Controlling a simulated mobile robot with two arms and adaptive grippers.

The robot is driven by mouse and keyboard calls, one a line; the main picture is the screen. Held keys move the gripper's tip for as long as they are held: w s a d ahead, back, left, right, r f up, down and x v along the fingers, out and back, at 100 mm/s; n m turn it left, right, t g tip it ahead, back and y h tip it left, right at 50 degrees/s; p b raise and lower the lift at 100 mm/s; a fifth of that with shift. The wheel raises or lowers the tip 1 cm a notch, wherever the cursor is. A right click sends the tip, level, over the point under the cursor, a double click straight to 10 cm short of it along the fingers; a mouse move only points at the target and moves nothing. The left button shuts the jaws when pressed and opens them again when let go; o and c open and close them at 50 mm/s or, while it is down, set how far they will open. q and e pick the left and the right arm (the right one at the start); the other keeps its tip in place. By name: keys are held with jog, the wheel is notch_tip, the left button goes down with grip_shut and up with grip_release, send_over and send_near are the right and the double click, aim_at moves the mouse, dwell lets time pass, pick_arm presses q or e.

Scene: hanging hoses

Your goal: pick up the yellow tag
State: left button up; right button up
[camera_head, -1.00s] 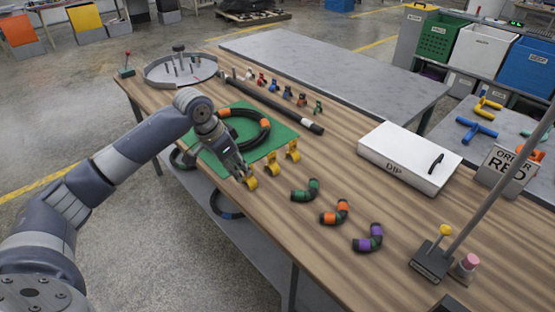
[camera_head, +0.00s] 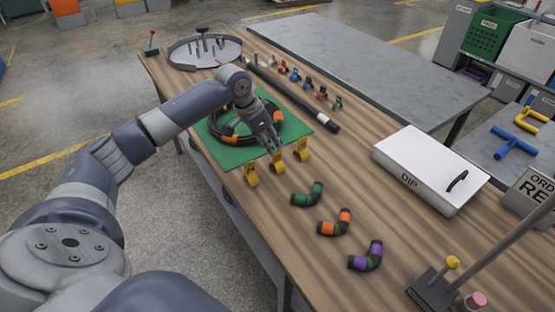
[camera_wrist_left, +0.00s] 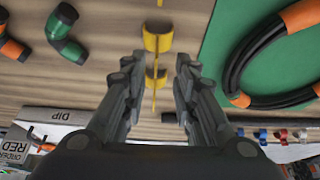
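Three small yellow tags stand in a row near the table edge in the head view: a near one (camera_head: 250,174), a middle one (camera_head: 277,164) and a far one (camera_head: 302,149). My left gripper (camera_head: 274,150) is just above the middle tag and partly hides it. In the left wrist view the gripper (camera_wrist_left: 157,65) is open. One yellow tag (camera_wrist_left: 157,38) lies ahead of the fingertips, and another (camera_wrist_left: 153,77) appears in the gap between the fingers. No finger visibly touches a tag. My right gripper is not in view.
A green mat (camera_head: 222,153) with a black and orange hose ring (camera_head: 282,119) lies beside the tags. Several elbow hoses, such as a green one (camera_head: 307,194), lie to the right. A white DIP box (camera_head: 430,165) and a dark rod (camera_head: 290,92) are farther back.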

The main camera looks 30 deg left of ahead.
aim_at(277, 151)
pick_arm(q)
jog(key=x, duration=0.3)
jog(key=p+x, duration=0.1)
jog(key=shift+w+d+f, duration=0.1)
jog(key=shift+d+f, duration=0.1)
jog(key=shift+d, duration=0.1)
jog(key=shift+w+f, duration=0.15)
jog(key=shift+f, duration=0.25)
jog(key=c, duration=0.5)
grip_shut()
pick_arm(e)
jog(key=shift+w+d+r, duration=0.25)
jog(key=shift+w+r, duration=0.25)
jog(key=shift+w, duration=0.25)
